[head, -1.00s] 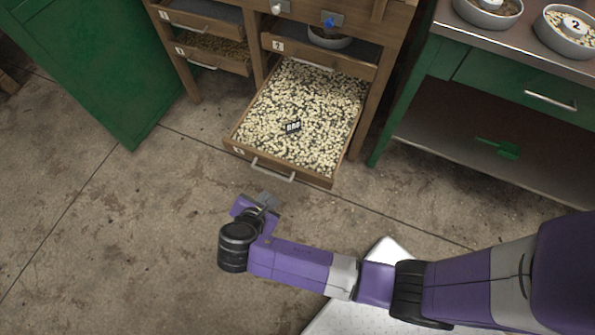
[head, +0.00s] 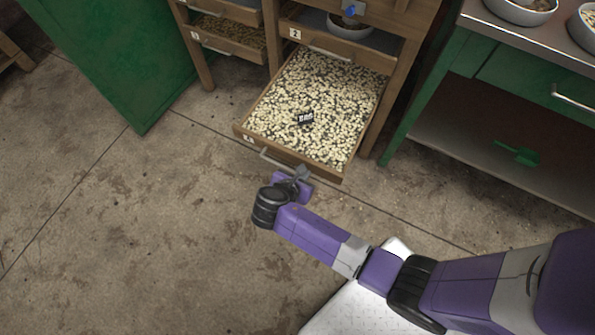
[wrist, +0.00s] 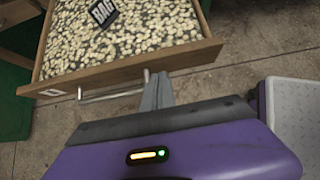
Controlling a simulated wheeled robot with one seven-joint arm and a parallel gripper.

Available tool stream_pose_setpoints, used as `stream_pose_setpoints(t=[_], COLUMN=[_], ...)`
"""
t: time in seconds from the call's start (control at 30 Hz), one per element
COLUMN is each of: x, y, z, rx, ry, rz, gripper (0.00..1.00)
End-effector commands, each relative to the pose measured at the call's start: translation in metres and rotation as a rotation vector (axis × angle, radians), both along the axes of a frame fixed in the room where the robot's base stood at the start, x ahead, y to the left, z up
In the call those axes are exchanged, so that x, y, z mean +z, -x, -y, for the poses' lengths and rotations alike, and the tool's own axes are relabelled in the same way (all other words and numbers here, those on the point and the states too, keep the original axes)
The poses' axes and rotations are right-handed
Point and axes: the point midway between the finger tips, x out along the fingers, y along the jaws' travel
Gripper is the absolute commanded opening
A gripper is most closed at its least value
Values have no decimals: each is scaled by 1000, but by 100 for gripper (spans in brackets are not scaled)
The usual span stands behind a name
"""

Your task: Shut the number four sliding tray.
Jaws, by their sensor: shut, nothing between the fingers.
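The pulled-out sliding tray (head: 254,145) is a wooden drawer full of pale beans, low in the wooden cabinet. Its front label is too small to read surely. It also shows in the wrist view (wrist: 125,73), with its metal bar handle (wrist: 112,95) on the front. A small black tag (head: 306,118) lies on the beans. My gripper (head: 302,172) is at the tray's front, by the right part of the handle. In the wrist view my gripper's fingers (wrist: 157,92) are together and empty, just right of the handle's right end. I cannot tell whether they touch the tray.
Above is a compartment labelled 2 with a bowl (head: 349,27) inside. A lower-left drawer (head: 222,40) also stands partly out. A green cabinet door (head: 115,55) is at left. A green metal-topped table (head: 480,95) is at right. The concrete floor in front is clear.

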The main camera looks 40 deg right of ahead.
Motion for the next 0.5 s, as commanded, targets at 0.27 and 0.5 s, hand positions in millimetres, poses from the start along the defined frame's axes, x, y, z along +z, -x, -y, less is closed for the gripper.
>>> stream_pose_setpoints(t=[0.27, 0.5], x=[0, 1], y=[-7, -7], z=[19, 20], rx=[0, 1], ry=[-1, -1], rz=[1, 0], gripper=[0, 0])
